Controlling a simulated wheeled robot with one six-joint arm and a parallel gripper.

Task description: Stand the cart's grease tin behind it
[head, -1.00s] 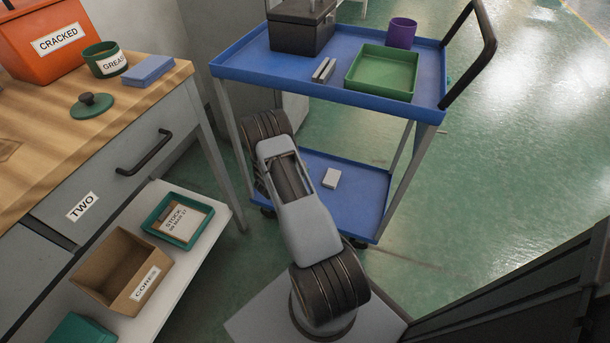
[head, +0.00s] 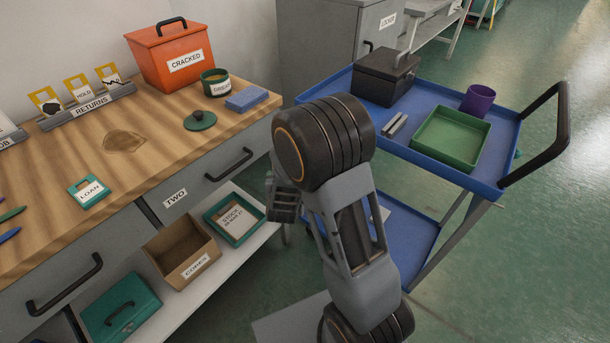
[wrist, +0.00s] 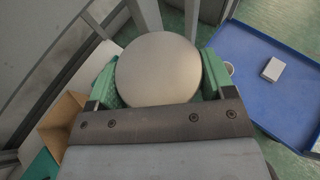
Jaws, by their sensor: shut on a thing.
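In the wrist view my gripper (wrist: 160,85) is shut on a round thing with a smooth pale beige top (wrist: 158,69), held between two green finger pads. Its sides and any label are hidden, so I cannot tell whether it is the grease tin. In the head view my arm hides the gripper and what it holds. The blue cart (head: 436,178) stands right of the arm. Its lower shelf (wrist: 240,52) lies right of the held thing in the wrist view. Another green tin with a "GREASE" label (head: 216,86) stands on the wooden bench.
The cart top carries a black box (head: 386,77), a green tray (head: 450,137), a purple cup (head: 477,99) and grey bars. A small white box (wrist: 272,69) lies on its lower shelf. The bench (head: 150,108) and its lower shelf are at left. Floor right of the cart is clear.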

